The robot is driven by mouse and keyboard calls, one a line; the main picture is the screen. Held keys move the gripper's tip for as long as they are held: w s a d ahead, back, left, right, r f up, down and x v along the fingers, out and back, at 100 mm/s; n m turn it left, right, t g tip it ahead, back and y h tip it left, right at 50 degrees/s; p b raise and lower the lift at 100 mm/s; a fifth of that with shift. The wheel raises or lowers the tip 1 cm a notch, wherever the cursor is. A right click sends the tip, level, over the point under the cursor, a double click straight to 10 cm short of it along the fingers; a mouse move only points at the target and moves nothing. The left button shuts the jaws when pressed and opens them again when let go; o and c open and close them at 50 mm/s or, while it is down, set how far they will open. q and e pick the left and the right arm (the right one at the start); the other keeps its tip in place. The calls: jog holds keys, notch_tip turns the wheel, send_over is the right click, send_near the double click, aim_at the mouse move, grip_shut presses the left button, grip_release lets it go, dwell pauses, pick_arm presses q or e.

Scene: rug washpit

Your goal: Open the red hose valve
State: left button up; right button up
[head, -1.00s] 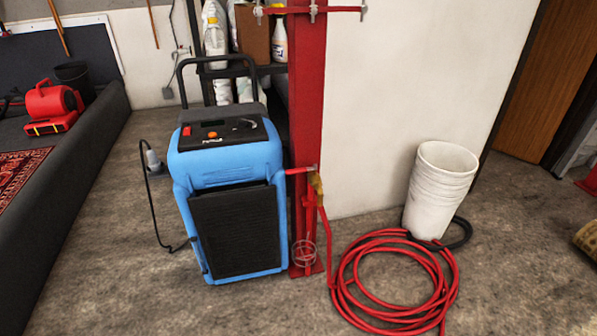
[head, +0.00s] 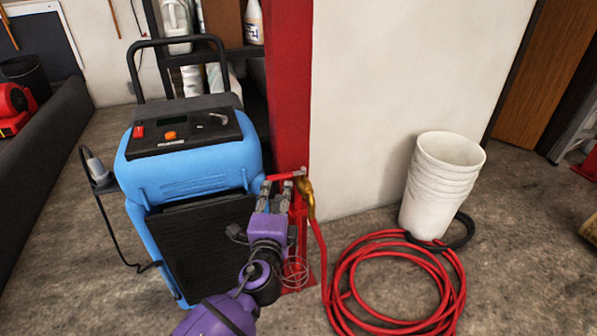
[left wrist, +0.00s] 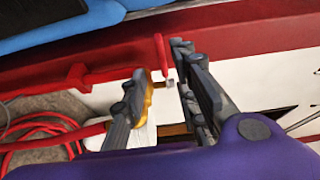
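The red hose valve shows in the head view as a brass body (head: 307,194) with a red lever (head: 286,175) pointing left, beside the red post. My left gripper (head: 277,187) is at the lever, its fingertips just below and in front of it. In the left wrist view the gripper (left wrist: 161,68) is open, and the red lever (left wrist: 161,52) with a metal end shows between the two fingers. I cannot tell whether a finger touches it. The brass body is mostly hidden behind one finger there. My right gripper is not in view.
A blue machine (head: 190,165) stands close on the left of my left arm. The red post (head: 290,90) rises behind the valve. A coiled red hose (head: 345,290) and stacked white buckets (head: 440,185) are on the floor at right.

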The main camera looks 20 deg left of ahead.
aim_at(279, 180)
pick_arm(q)
jog(key=shift+w+a+r, duration=0.1)
jog(key=shift+w+a, duration=0.1)
jog(key=shift+w, duration=0.05)
jog(key=shift+w+r, duration=0.1)
jog(key=shift+w, duration=0.2)
jog(key=w, duration=0.2)
jog(key=w+a+b, duration=0.1)
jog(key=w, duration=0.2)
jog(key=shift+a, duration=0.1)
jog(key=shift+w, duration=0.3)
jog(key=shift+w+a, duration=0.1)
jog(key=shift+w, duration=0.15)
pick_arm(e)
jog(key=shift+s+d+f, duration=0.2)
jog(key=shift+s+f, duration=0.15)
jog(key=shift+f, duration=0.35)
pick_arm(q)
grip_shut()
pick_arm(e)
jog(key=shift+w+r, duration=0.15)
